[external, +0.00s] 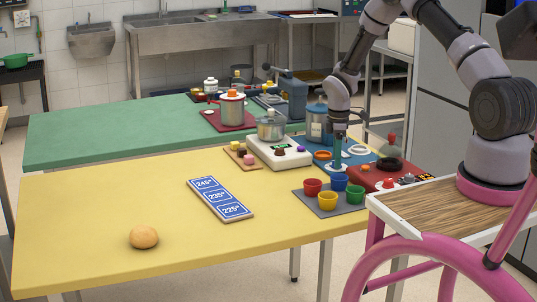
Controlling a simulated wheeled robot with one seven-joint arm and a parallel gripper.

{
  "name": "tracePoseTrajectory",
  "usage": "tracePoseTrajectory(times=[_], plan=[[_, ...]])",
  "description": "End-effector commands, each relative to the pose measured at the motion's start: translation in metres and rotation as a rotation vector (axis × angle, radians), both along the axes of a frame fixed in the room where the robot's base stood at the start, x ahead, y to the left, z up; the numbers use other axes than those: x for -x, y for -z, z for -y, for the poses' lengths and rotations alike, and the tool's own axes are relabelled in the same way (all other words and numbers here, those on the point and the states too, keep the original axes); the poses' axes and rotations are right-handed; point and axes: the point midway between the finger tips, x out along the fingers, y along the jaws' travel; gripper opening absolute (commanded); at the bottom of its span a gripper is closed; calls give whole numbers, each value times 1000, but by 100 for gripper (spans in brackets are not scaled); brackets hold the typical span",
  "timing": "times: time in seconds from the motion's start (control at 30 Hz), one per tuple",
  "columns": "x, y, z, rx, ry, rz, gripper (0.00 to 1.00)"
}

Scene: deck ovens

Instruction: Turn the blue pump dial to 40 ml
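A blue board (358,158) lies toward the back right of the yellow table, with a blue lidded container (318,125) at its back left; these look like the blue pump. My gripper (338,163) points straight down over the board, its greenish fingers low near a small pale round part that may be the dial. The fingers and distance hide the dial's face, so its setting and any marks cannot be read. I cannot tell whether the fingers touch the dial or are open or shut. An orange ring-like part (322,155) sits at the board's left.
A white unit with a pot (280,150) stands left of the board. A red unit (378,177) is at the right, and coloured cups on a grey mat (312,204) are in front. A temperature card (219,199) and a bun (143,237) lie on the open yellow table (90,215).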

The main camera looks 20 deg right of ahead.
Motion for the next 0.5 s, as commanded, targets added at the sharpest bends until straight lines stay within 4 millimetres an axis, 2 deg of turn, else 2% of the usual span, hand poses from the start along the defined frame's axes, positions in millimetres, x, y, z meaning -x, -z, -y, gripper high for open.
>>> tracePoseTrajectory(times=[0.27,0.5], plan=[[0,0,0,0,31,0,0],[0,0,0,1,159,1,0]])
